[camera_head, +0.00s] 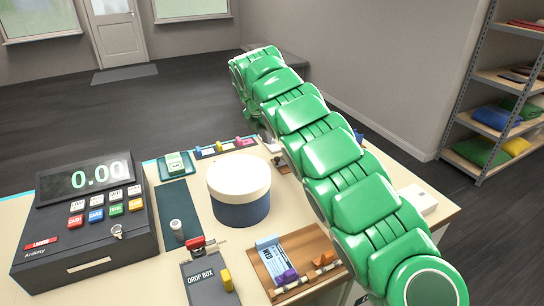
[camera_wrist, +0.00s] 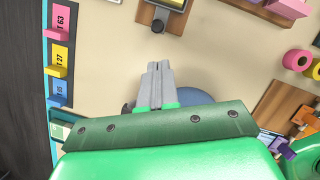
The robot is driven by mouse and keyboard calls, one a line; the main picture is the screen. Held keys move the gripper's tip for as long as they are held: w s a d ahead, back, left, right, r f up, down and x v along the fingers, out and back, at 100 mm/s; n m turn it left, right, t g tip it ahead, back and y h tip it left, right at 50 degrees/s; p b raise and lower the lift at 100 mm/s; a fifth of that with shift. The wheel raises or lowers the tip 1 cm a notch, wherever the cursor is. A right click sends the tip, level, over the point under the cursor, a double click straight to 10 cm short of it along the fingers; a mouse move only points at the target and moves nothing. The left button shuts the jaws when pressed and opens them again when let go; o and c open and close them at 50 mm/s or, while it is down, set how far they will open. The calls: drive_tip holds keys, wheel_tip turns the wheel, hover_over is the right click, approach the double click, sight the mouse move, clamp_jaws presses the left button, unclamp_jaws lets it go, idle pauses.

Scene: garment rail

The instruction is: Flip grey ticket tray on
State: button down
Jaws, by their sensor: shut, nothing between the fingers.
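A narrow tray strip with blue, yellow and pink numbered tickets (camera_head: 225,148) lies at the far edge of the counter in the head view. It also shows at the left of the wrist view, where the ticket strip (camera_wrist: 60,62) stands apart from my fingers. I cannot tell for certain that this is the grey ticket tray. A small dark device with a yellow face and a round knob (camera_wrist: 158,25) is ahead of my fingertips. My gripper (camera_wrist: 158,66) is shut and empty over the counter. In the head view my green arm hides it.
A round blue box with a cream lid (camera_head: 239,185) stands mid-counter. A cash register (camera_head: 88,225), a drop box (camera_head: 207,283) with a red lever and a wooden tray (camera_head: 300,243) take up the near side. Bare counter shows around my fingers.

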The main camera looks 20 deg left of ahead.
drive_tip(key=shift+f, duration=0.15)
drive_tip(key=x, duration=1)
idle(0.4)
drive_tip(key=w+d, duration=0.5)
drive_tip(key=shift+w+d, duration=0.15)
drive_tip(key=shift+w, duration=0.05)
idle(0.3)
drive_tip(key=d+v, duration=0.1)
drive_tip(key=v, duration=0.9)
drive_tip(key=shift+a, duration=0.45)
